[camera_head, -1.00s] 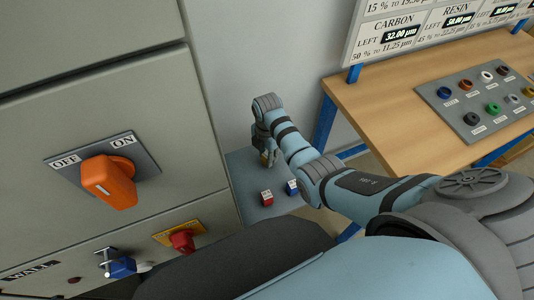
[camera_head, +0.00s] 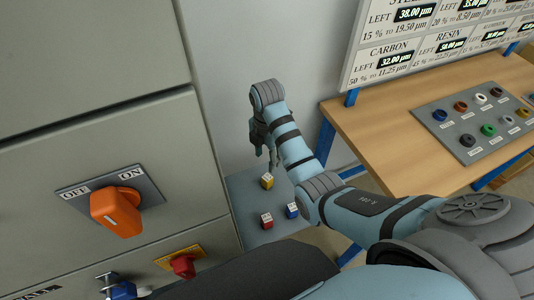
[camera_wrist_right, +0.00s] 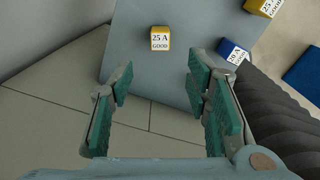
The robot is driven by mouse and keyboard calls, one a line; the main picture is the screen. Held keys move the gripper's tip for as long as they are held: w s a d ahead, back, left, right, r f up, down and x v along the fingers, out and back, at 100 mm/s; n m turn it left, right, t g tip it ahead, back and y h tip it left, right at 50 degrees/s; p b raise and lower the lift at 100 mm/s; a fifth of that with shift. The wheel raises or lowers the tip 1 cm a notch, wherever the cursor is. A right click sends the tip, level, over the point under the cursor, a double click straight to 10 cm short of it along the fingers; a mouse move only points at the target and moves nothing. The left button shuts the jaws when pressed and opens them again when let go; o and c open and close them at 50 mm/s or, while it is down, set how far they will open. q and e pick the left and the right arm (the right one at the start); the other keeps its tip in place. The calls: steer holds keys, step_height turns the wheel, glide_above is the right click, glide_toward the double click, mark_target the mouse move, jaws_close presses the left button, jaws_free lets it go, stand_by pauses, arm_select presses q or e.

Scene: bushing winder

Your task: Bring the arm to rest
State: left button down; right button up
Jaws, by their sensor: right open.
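My right gripper (camera_head: 266,158) hangs at the end of the bent right arm (camera_head: 318,192), above the grey-blue shelf (camera_head: 240,193) beside the cabinet. In the right wrist view its two green-padded fingers (camera_wrist_right: 163,100) are apart with nothing between them. A yellow block labelled 25 A GOOD (camera_wrist_right: 160,38) sits on the shelf beyond the fingertips, apart from them. My left gripper is out of view.
The shelf also bears a yellow block (camera_head: 267,181), a red one (camera_head: 266,221) and a blue one (camera_head: 292,211). The cabinet has an orange OFF/ON knob (camera_head: 117,210). A wooden table (camera_head: 370,122) holds a button panel (camera_head: 480,125).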

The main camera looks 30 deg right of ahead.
steer(key=shift+r, duration=0.3)
